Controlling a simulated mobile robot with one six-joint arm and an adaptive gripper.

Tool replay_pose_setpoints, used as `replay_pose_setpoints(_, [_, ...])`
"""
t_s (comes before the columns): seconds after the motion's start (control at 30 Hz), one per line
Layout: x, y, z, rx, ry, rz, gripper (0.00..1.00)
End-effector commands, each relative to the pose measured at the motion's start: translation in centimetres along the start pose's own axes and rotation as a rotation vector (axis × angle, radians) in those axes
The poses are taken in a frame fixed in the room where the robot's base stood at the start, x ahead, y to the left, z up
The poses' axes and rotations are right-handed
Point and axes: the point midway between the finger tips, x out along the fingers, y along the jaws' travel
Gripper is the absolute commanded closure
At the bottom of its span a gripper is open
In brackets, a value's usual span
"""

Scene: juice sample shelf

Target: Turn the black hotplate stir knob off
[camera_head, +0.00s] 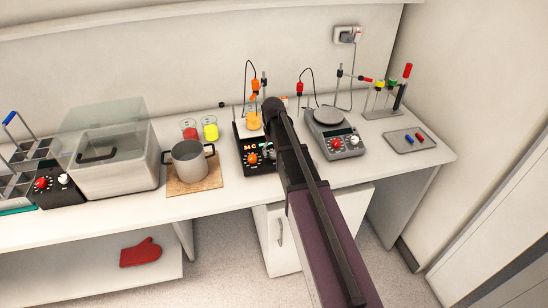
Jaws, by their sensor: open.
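The black hotplate (243,141) stands on the bench left of my arm. Its front has a lit display reading about 34 C and an orange-red knob (252,158) at the lower left. A second, paler knob at its right lies close to my arm's edge and is partly hidden. I cannot make out the knob's setting. A beaker of orange liquid (253,121) stands on the hotplate's top. My dark arm reaches up from the bottom and covers the hotplate's right side. My gripper's fingers do not show; the arm hides them.
A metal pot (188,161) on a wooden board (207,183) and red and yellow beakers (210,129) stand left. A grey hotplate (335,130) with red and white knobs and a grey tray (411,141) stand right. A clear-lidded bath (110,165) is farther left.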

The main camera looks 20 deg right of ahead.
Motion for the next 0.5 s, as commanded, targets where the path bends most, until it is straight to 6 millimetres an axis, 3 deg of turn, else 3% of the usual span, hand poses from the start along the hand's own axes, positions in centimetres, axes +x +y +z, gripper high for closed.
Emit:
replay_pose_setpoints(0.2, [1.13,0.0,0.0,0.0,0.0,0.0,0.18])
replay_pose_setpoints(0.5, [1.22,0.01,0.0,0.0,0.0,0.0,0.18])
